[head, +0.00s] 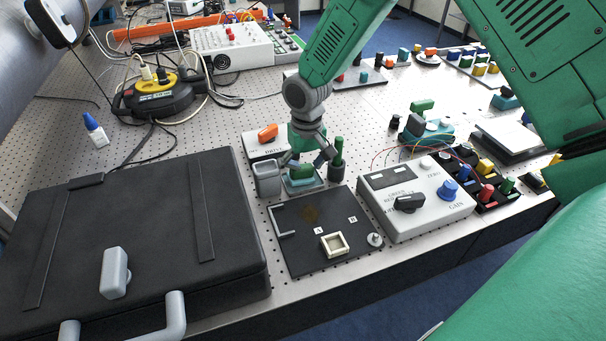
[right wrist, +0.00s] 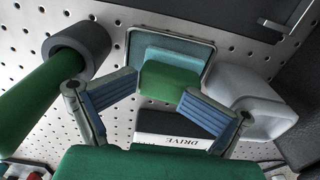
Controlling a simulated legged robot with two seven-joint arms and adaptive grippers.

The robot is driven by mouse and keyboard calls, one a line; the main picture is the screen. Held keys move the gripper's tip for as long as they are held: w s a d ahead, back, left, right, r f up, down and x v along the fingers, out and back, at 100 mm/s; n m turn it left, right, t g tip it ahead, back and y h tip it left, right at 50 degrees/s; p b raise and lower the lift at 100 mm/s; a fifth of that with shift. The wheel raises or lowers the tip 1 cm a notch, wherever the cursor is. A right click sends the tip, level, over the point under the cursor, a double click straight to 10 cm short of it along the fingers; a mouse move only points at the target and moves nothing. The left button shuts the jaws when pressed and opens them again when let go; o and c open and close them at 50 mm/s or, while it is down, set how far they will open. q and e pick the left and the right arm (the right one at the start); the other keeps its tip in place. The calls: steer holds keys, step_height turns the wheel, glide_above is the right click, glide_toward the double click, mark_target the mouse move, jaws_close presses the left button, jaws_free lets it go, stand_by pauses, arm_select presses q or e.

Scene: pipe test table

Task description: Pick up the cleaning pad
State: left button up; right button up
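The cleaning pad (head: 301,173) looks like a green block on a teal base, resting in a small tray on the perforated table. In the right wrist view the green block (right wrist: 170,80) lies ahead of and between the two fingers, with its teal base and tray behind it. My right gripper (head: 306,160) is just above the pad, pointing down. In the right wrist view the right gripper (right wrist: 160,88) has its blue-padded fingers spread apart with nothing held. Whether a fingertip touches the pad cannot be told. My left gripper is not visible.
A grey cup (head: 267,180) stands close left of the pad, and a green-handled tool (head: 338,152) stands upright close right. A DRIVE box (head: 258,148) is behind. A black plate (head: 292,250) lies in front, a GAIN box (head: 430,215) to the right, a black case (head: 140,230) to the left.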

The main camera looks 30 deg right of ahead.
mark_target(302, 166)
steer(key=shift+d+f, duration=0.25)
steer(key=shift+f, duration=0.25)
steer(key=c, duration=0.7)
steer(key=shift+w+d, duration=0.1)
steer(key=shift+w, duration=0.15)
jaws_close()
steer(key=shift+w, duration=0.1)
steer(key=shift+s+a+r, duration=0.1)
steer(key=shift+a+r, duration=0.15)
steer(key=shift+a, duration=0.2)
steer(key=shift+s+a+r, duration=0.1)
steer(key=shift+a+r, duration=0.15)
steer(key=shift+a, duration=0.2)
step_height(302, 166, up, 8)
steer(key=shift+w+d+r, duration=0.15)
steer(key=shift+r, duration=0.1)
steer(key=shift+d+r+b, duration=0.15)
steer(key=shift+r+b, duration=0.15)
steer(key=shift+r, duration=0.3)
steer(key=o, duration=1.6)
jaws_free()
